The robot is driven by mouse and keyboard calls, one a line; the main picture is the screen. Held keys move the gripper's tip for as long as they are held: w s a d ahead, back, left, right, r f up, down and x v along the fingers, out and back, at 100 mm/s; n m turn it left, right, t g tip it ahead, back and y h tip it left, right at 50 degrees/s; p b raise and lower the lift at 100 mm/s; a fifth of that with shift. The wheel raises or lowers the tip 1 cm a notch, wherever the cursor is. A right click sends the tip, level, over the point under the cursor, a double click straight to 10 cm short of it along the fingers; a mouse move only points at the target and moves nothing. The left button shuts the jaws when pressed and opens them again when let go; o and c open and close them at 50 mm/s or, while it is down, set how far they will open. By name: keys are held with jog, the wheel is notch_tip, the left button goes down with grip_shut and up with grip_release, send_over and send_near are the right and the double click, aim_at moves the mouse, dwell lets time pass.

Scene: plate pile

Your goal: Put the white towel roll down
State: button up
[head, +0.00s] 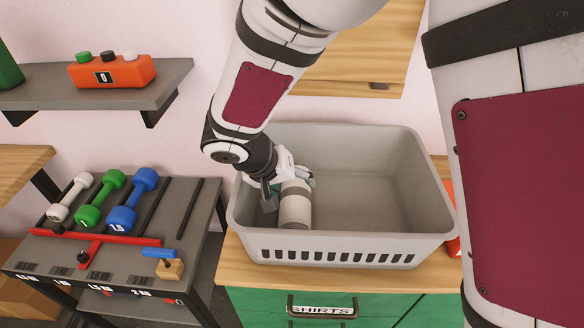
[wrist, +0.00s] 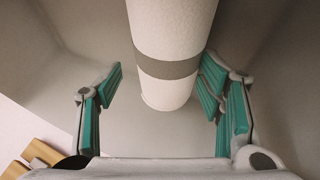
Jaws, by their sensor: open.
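The white towel roll (head: 295,206) has a grey band and is inside the grey bin (head: 400,240), near its left end. It also shows in the wrist view (wrist: 170,50), running from the top edge to the middle between the fingers. My gripper (head: 285,190) reaches down into the bin at the roll. In the wrist view my gripper (wrist: 163,95) is open, with teal finger pads on both sides of the roll. A gap shows on the left; the right pads are close to the roll, and I cannot tell whether they touch it.
The bin stands on a wooden top over green drawers labelled SHIRTS (head: 322,309). Its right part is empty. A rack with white, green and blue dumbbells (head: 132,200) stands at the left. A shelf (head: 110,88) above holds an orange block (head: 112,72).

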jog(key=v, duration=1.2)
jog(key=s+d+r+g+y, duration=0.1)
jog(key=s+d+r, duration=0.25)
jog(key=d, duration=0.45)
jog(key=s+d+r+g, duration=0.15)
jog(key=d+r, duration=0.25)
jog(key=d, duration=0.4)
jog(key=s+d+t+y, duration=0.1)
jog(key=s+d, duration=0.3)
jog(key=s, duration=0.2)
jog(key=s+d+t+y, duration=0.1)
jog(key=s+d+y, duration=0.1)
jog(key=s+d, duration=0.2)
jog(key=shift+s+d+r+m, duration=0.25)
jog(key=shift+s+d+m, duration=0.1)
jog(key=shift+s, duration=1.15)
